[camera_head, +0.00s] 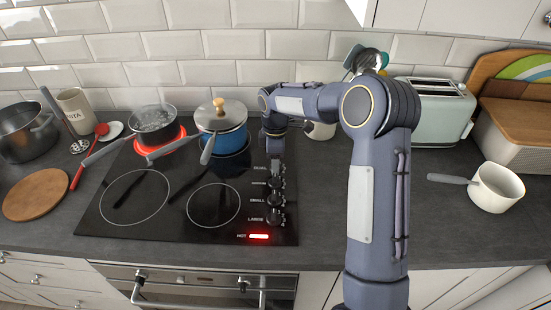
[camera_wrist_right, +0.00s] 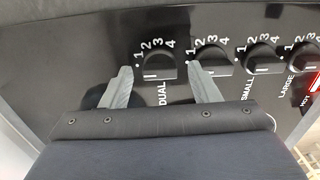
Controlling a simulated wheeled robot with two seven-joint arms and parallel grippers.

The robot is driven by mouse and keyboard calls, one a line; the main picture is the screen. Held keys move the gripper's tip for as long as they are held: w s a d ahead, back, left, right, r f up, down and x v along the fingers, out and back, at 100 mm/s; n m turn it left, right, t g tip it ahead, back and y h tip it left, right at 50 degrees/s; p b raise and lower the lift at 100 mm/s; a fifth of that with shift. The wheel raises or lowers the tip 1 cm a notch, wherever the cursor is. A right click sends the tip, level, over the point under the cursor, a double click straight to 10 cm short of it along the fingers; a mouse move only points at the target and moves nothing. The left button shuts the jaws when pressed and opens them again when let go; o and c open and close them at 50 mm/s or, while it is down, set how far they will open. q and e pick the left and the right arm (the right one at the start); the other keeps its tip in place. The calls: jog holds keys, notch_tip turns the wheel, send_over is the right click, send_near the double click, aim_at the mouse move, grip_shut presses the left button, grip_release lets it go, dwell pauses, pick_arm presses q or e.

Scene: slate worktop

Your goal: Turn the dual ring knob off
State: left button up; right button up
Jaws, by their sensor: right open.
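The dual ring knob (camera_wrist_right: 158,68) is a dark round knob at one end of the knob row, with the label DUAL beside it and the numbers 1 to 4 around it. Its exact setting is hard to read. My right gripper (camera_wrist_right: 162,78) is open, with one pale finger on each side of this knob in the wrist view; I cannot tell whether they touch it. In the head view my right gripper (camera_head: 276,148) hangs over the far end of the knob row and mostly hides the dual knob. My left gripper is out of view.
The black cooktop (camera_head: 158,228) has a glowing red back-left burner (camera_head: 142,150) under a steaming pot (camera_head: 155,124). A blue lidded pot (camera_head: 228,140) stands near my gripper. More knobs (camera_head: 275,219) line up toward the front; the HOT light (camera_head: 259,236) is lit. A white saucepan (camera_head: 497,188) sits right.

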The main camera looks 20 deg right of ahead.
notch_tip(320, 180, up, 8)
jog(key=shift+f+b, duration=0.1)
jog(key=shift+b, duration=0.25)
dwell(0.4)
jog(key=s+r+m+t+y, duration=0.1)
jog(key=s+r+m+t, duration=0.1)
jog(key=s+r+m, duration=0.5)
jog(key=s+a+f+m+t+y, duration=0.1)
jog(key=s+a+m, duration=0.1)
jog(key=s, duration=0.6)
jog(key=s+a+f+m+t+y, duration=0.1)
jog(key=s+f+m, duration=0.1)
jog(key=s, duration=0.6)
jog(key=s+a+f+m+t, duration=0.1)
jog(key=s+a+m, duration=0.1)
jog(key=s, duration=0.7)
jog(key=shift+a+f+m+t+y, duration=0.3)
jog(key=shift+a+m+y, duration=0.1)
jog(key=shift+m, duration=0.5)
